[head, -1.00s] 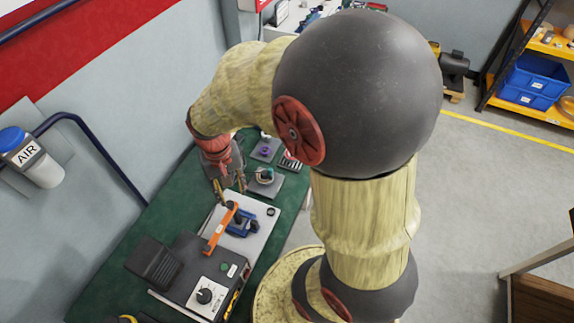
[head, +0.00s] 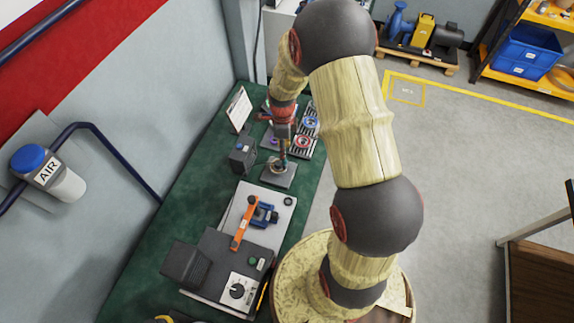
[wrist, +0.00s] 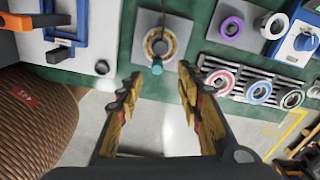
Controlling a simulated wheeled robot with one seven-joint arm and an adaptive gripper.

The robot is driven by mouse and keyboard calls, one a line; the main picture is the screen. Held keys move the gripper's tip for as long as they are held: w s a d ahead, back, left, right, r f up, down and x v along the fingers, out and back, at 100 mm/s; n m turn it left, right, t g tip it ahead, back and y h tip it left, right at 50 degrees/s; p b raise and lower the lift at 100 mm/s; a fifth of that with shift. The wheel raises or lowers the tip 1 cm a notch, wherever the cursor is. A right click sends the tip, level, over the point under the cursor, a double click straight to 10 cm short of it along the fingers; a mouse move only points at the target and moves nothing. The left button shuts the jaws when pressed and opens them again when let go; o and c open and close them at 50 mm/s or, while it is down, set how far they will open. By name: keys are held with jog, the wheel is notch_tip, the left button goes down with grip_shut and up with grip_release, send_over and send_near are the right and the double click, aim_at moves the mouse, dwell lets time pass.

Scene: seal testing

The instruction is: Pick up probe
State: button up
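The probe appears to be the small teal-tipped piece (wrist: 157,67) in the wrist view, at the near side of a ring on a square grey plate (wrist: 178,22). Its lower part is hard to make out. The same plate shows in the head view (head: 272,180), on the green bench. My gripper (wrist: 160,78) is open, with its two fingers apart and nothing between them. The teal tip lies just beyond the fingertips, roughly in line with the gap. In the head view my gripper (head: 283,155) points down over the plate and partly hides it.
A slotted rack (wrist: 265,75) holds several colored rings beside the plate. A purple ring (wrist: 231,27) lies on another plate. A blue-and-orange clamp (head: 262,214) and a grey tester with a dial (head: 237,291) stand nearer me. A blue-grey box (head: 243,154) stands left of my gripper.

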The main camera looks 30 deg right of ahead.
aim_at(285, 164)
jog(key=f, duration=0.7)
jog(key=shift+s+f, duration=0.3)
jog(key=shift+f, duration=0.05)
jog(key=c, duration=0.4)
grip_shut()
